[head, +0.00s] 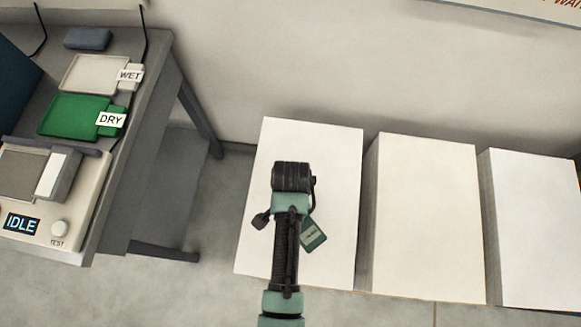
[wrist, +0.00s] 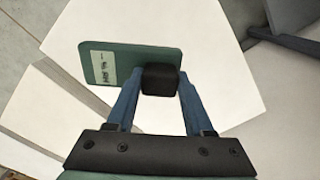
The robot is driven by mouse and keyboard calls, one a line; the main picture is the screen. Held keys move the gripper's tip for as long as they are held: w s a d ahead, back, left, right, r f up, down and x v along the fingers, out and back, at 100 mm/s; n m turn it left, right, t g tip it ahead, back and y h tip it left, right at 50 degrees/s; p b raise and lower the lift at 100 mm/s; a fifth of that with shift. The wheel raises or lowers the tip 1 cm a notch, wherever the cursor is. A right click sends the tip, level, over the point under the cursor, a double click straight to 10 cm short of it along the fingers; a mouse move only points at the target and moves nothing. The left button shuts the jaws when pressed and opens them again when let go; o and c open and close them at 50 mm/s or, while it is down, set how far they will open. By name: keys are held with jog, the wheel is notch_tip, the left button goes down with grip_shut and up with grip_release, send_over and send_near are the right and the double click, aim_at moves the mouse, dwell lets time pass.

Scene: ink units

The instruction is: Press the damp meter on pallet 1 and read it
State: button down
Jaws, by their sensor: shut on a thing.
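My gripper (wrist: 159,88) is shut on the black grip (wrist: 160,79) of a flat dark green piece, which I take for the damp meter (wrist: 128,57). The meter carries a pale label (wrist: 103,68) whose print I cannot read. In the head view the meter (head: 315,238) shows beside my arm, above the leftmost white stack (head: 338,150). Whether it touches the stack's top I cannot tell. No pallet number or meter reading is visible. My arm hides most of the gripper in the head view.
Two more white stacks (head: 423,215) (head: 532,230) stand to the right, with narrow gaps between. On the left, a grey table (head: 150,75) holds a WET tray (head: 93,73), a green DRY tray (head: 73,117) and a unit (head: 72,238) showing IDLE, with a TEST button (head: 60,228).

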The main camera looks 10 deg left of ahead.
jog(key=shift+f+b, duration=3.05)
jog(key=shift+b, duration=0.1)
jog(key=shift+f, duration=0.55)
jog(key=shift+s, duration=0.1)
dwell(0.4)
notch_tip(320, 180, up, 7)
jog(key=p, duration=0.8)
dwell(1.2)
